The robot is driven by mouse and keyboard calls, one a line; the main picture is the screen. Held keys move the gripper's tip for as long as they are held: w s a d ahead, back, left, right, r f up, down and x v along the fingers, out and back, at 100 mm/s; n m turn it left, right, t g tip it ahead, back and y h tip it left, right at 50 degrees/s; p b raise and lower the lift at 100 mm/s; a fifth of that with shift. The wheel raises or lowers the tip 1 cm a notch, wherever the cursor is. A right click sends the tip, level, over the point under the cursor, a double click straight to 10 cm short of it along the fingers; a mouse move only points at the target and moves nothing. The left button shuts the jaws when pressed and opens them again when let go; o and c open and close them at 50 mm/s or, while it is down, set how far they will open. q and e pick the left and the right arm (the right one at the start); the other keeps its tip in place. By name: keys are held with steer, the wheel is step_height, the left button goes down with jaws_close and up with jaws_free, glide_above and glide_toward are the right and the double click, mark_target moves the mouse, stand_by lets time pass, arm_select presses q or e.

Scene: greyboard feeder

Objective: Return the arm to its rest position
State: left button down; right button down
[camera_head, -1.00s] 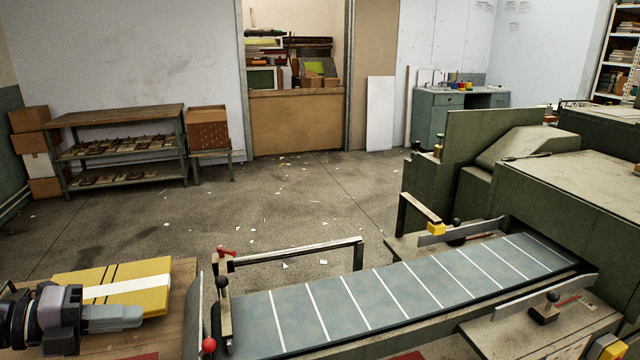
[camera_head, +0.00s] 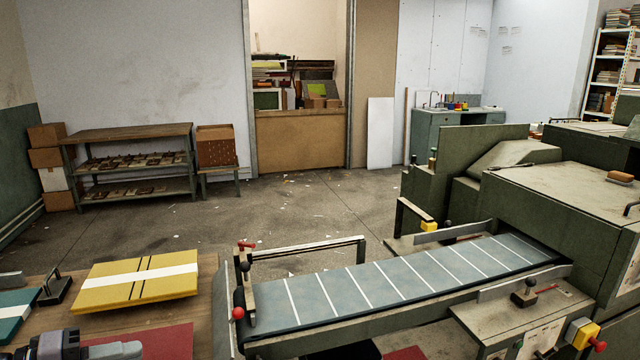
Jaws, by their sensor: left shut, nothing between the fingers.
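My left gripper (camera_head: 116,350) shows at the bottom left edge of the head view, with its grey fingers shut and nothing between them. It is over the near part of the wooden table (camera_head: 45,262), apart from the yellow board stack (camera_head: 125,297) with its white band, which lies flat beyond it. Most of my left arm is cut off by the bottom of the picture. My right gripper does not show.
The feeder's striped conveyor belt (camera_head: 390,283) runs right into the green machine (camera_head: 560,210). A red mat (camera_head: 165,340), a teal stack (camera_head: 14,308) and a dark handled tool (camera_head: 55,287) lie on the table. The floor behind (camera_head: 300,215) is open, with paper scraps.

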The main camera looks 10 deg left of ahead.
arm_select(q)
steer(key=s+d+f+n+t+y, duration=0.1)
steer(key=s+f+n+t+y, duration=0.15)
steer(key=f+n, duration=0.45)
steer(key=s+d+f+n+t+y, duration=0.1)
steer(key=s+d+f+n+y, duration=0.1)
steer(key=f+n+y, duration=0.4)
steer(key=s+d+f+n+g, duration=0.3)
steer(key=s+d+f+n, duration=0.4)
steer(key=d+f+n, duration=0.4)
steer(key=shift+s+d+f+g, duration=0.25)
steer(key=shift+d+g, duration=0.1)
steer(key=shift+d, duration=0.65)
steer(key=shift+s+a+y, duration=0.1)
steer(key=shift+a+y, duration=0.05)
steer(key=shift+y, duration=0.1)
